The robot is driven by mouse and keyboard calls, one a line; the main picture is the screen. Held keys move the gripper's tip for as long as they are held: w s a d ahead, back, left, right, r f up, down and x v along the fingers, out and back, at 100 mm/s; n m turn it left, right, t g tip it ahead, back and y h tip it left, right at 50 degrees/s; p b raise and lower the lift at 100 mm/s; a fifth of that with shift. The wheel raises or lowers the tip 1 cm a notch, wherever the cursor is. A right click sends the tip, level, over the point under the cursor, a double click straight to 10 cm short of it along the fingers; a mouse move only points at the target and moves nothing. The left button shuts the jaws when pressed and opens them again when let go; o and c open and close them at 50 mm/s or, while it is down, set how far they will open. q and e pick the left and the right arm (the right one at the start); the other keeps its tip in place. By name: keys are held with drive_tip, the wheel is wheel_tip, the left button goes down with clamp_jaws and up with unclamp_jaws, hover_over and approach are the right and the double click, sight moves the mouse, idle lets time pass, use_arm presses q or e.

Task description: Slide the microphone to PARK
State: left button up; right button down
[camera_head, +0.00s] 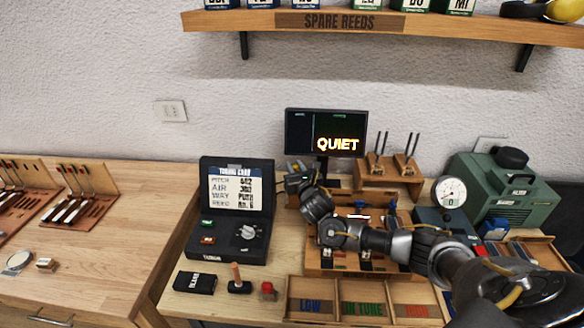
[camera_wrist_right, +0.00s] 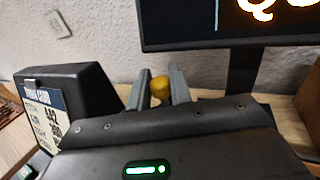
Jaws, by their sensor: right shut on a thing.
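My right gripper (camera_head: 297,172) is behind the wooden rack, left of the QUIET screen's stand. In the right wrist view the two grey fingers (camera_wrist_right: 160,92) are close on either side of a small yellow rounded knob (camera_wrist_right: 160,87). The knob looks held between them. I cannot tell whether this knob belongs to the microphone; its lower part is hidden by my gripper body. No other microphone is clear, and I can read no PARK mark in either view. My left gripper is not in view.
The QUIET monitor (camera_head: 326,132) stands close right of the gripper. The black tuning case (camera_head: 238,187), lid up, stands to its left. The wooden rack (camera_head: 317,262) lies under my forearm. A green machine (camera_head: 497,190) stands at the right. A reed shelf (camera_head: 395,27) hangs above.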

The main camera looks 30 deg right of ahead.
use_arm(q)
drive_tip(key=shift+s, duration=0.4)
use_arm(e)
drive_tip(key=shift+w+a+r, duration=0.1)
drive_tip(key=shift+r, duration=0.05)
drive_tip(key=c, duration=1.5)
unclamp_jaws()
drive_tip(key=shift+c, duration=0.2)
drive_tip(key=shift+o, duration=1.2)
drive_tip(key=shift+w+a, duration=0.1)
drive_tip(key=shift+a, duration=0.05)
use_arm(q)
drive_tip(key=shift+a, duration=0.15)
use_arm(e)
drive_tip(key=shift+s+f, duration=0.2)
drive_tip(key=shift+s, duration=0.4)
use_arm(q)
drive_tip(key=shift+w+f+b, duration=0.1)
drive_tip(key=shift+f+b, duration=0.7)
use_arm(e)
drive_tip(key=v, duration=0.9)
drive_tip(key=shift+s, duration=0.35)
drive_tip(key=shift+a+r, duration=0.1)
